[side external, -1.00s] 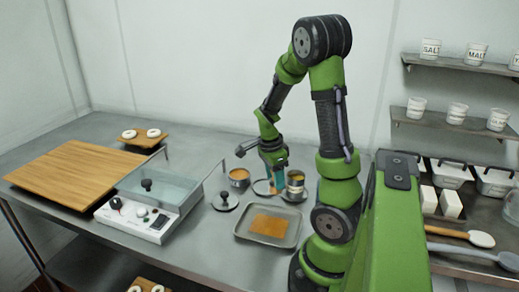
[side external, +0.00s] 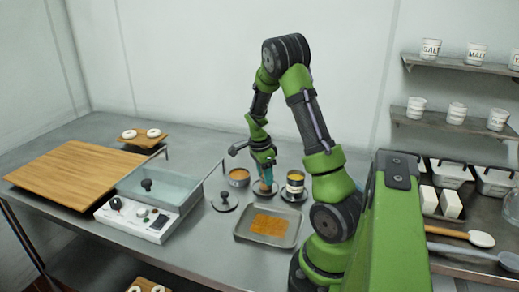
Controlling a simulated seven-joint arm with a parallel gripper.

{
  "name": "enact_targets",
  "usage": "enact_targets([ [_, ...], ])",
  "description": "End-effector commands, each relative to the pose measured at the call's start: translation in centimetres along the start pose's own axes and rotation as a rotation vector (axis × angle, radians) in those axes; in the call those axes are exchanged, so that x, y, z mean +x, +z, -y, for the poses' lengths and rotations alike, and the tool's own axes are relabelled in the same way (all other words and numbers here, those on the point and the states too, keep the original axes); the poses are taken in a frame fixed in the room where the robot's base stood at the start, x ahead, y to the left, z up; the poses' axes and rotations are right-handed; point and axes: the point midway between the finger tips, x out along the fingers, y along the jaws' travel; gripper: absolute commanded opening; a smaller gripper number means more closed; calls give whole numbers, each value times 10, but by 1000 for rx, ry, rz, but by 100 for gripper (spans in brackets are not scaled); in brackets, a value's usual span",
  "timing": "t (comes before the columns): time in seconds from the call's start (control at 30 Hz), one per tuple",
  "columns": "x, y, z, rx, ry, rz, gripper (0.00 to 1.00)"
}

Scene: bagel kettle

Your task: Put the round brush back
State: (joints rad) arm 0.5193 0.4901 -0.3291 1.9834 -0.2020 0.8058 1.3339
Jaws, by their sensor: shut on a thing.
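My gripper (side external: 266,173) points down over the small round dish (side external: 257,194) in the middle of the counter. It is shut on the round brush (side external: 266,184), whose brownish lower end shows just below the teal fingertips. The brush is upright over the dish; I cannot tell whether it touches it. The fingers hide most of the brush. A tin with a yellowish top (side external: 296,182) stands on a dark saucer just to the right.
A copper-coloured pot (side external: 239,177) stands close on the left. A grey tray (side external: 248,238) with an orange-brown slab (side external: 270,224) lies in front. A dark lid (side external: 225,203), a glass-sided kettle (side external: 165,192) and a wooden board (side external: 75,172) are further left.

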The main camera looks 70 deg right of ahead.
Motion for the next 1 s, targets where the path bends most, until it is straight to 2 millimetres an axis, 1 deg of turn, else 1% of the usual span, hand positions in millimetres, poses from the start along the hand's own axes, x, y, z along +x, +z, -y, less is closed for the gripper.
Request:
enact_targets([
  [0.13,4,0,0,0,2,-1,7],
  [0.17,3,0,0,0,1,-1,47],
  [0.3,3,0,0,0,1,0,68],
  [0.57,2,0,0,0,0,0,68],
  [0.67,-3,0,0,0,-3,0,68],
  [0.77,-16,0,1,-1,-5,-1,68],
  [1.0,-68,0,1,-1,-6,1,68],
])
